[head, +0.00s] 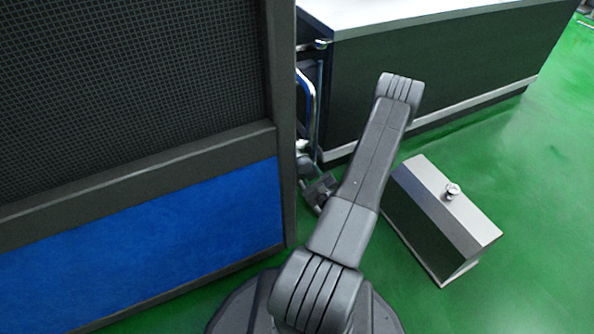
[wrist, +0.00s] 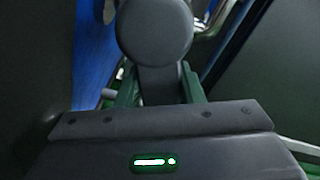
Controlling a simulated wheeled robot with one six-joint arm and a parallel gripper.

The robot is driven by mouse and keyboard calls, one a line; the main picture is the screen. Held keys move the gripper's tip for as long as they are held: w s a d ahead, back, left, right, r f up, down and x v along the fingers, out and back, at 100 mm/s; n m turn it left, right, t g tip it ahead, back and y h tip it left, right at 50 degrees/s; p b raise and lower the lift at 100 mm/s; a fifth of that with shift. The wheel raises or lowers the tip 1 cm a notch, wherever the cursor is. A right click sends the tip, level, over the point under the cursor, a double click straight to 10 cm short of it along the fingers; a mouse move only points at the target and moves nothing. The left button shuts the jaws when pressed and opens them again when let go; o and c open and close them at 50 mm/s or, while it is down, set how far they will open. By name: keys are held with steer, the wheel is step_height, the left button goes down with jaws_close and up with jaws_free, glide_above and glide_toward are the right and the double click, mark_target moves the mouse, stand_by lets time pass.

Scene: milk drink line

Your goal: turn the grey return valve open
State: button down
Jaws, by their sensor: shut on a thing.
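In the wrist view the grey return valve (wrist: 155,32) shows as a round dark grey hub with a flat handle running down from it. My gripper (wrist: 160,88) has a green-edged finger on each side of that handle and is shut on it. The fingertips' exact contact is dark and partly hidden. In the head view my gripper (head: 320,188) is low beside the blue-panelled cabinet, partly covered by my arm. I cannot make out the valve's handle clearly there.
A tall cabinet with dark mesh and a blue panel (head: 150,240) stands close on the left. Bent silver pipe (head: 314,110) runs in the narrow gap beside a dark white-topped counter (head: 440,75). A grey box with a small knob (head: 440,215) stands right of my arm on green floor.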

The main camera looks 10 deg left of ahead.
steer(key=n, duration=0.1)
steer(key=n+b, duration=0.1)
steer(key=shift+w+d+r+n, duration=0.2)
steer(key=shift+w+d+n, duration=0.1)
steer(key=shift+d+n, duration=0.1)
steer(key=n, duration=0.1)
steer(key=r+n, duration=0.1)
steer(key=n+b, duration=0.1)
steer(key=shift+w+d+r+n, duration=0.15)
steer(key=shift+w+d+n, duration=0.15)
steer(key=shift+d, duration=0.1)
steer(key=n, duration=0.1)
steer(key=r+n, duration=0.1)
steer(key=n, duration=0.1)
steer(key=shift+w+d+r, duration=0.1)
steer(key=shift+d+r, duration=0.1)
steer(key=shift+d, duration=0.05)
steer(key=shift+r+n, duration=0.3)
steer(key=shift+n, duration=0.5)
steer(key=shift+r+n, duration=0.25)
steer(key=shift+n, duration=0.55)
steer(key=c, duration=1)
jaws_free()
steer(key=shift+r, duration=0.1)
steer(key=shift+o, duration=0.2)
steer(key=shift+d, duration=0.1)
steer(key=p+v, duration=0.3)
steer(key=v, duration=1)
steer(key=shift+s+d, duration=0.2)
steer(key=shift+s, duration=0.1)
